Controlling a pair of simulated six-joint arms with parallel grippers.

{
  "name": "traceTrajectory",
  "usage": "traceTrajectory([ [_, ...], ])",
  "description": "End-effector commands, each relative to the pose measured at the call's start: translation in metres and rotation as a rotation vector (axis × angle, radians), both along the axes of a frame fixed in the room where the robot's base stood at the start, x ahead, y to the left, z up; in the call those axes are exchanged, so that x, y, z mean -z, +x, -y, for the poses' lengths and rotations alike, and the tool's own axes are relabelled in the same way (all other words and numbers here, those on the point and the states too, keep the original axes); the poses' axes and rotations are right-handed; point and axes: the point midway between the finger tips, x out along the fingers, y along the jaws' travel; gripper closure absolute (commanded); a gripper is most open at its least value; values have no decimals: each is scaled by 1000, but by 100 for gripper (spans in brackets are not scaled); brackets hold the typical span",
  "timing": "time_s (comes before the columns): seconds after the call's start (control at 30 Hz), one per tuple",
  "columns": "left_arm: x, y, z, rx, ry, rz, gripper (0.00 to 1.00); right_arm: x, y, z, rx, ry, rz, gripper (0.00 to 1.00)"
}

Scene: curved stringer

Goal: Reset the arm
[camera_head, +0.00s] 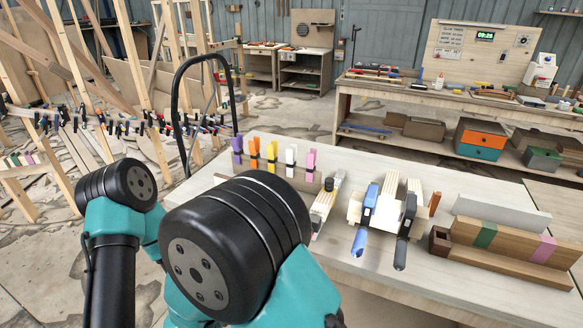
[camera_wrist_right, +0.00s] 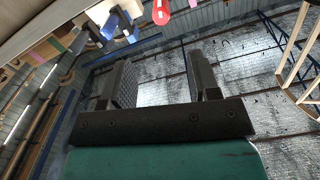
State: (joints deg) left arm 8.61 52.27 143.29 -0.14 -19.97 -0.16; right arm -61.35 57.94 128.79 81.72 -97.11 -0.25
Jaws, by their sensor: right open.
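My right gripper (camera_wrist_right: 160,72) shows in the right wrist view with its two dark fingers well apart and nothing between them. It is clear of the workbench (camera_wrist_right: 40,14), whose edge lies at the upper left of that view. In the head view my two teal and black arms fill the lower left, and neither gripper can be made out there. My right arm's large black joint hides part of the bench's (camera_head: 420,262) near left side.
Purple, orange, yellow, white and pink clamps (camera_head: 271,156) stand in a row on the bench. A pale wood piece with blue and black clamps (camera_head: 362,220) lies at its front. A banded wooden block (camera_head: 510,243) sits at the right. A black hoop (camera_head: 182,110) rises behind my arms.

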Motion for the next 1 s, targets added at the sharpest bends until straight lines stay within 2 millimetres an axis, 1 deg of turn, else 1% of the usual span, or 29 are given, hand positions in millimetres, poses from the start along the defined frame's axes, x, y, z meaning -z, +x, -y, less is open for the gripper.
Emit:
traceTrajectory([
  [0.17,0,0,0,0,0,0,57,21,28,18,-27,26,-90,44],
  [0.27,0,0,0,0,0,0,57,41,51,34,-57,52,-175,44],
  [0.4,0,0,0,0,0,0,57,74,79,60,-109,96,-313,44],
  [0.53,0,0,0,0,0,0,57,105,97,86,-158,137,-443,44],
  [0.63,0,0,0,0,0,0,57,129,105,107,-195,170,-544,44],
  [0.77,0,0,0,0,0,0,57,158,108,134,-244,214,-674,44],
  [0.9,0,0,0,0,0,0,57,187,104,163,-298,263,-813,44],
  [1.0,0,0,0,0,0,0,57,207,95,184,-339,299,-913,44],
])
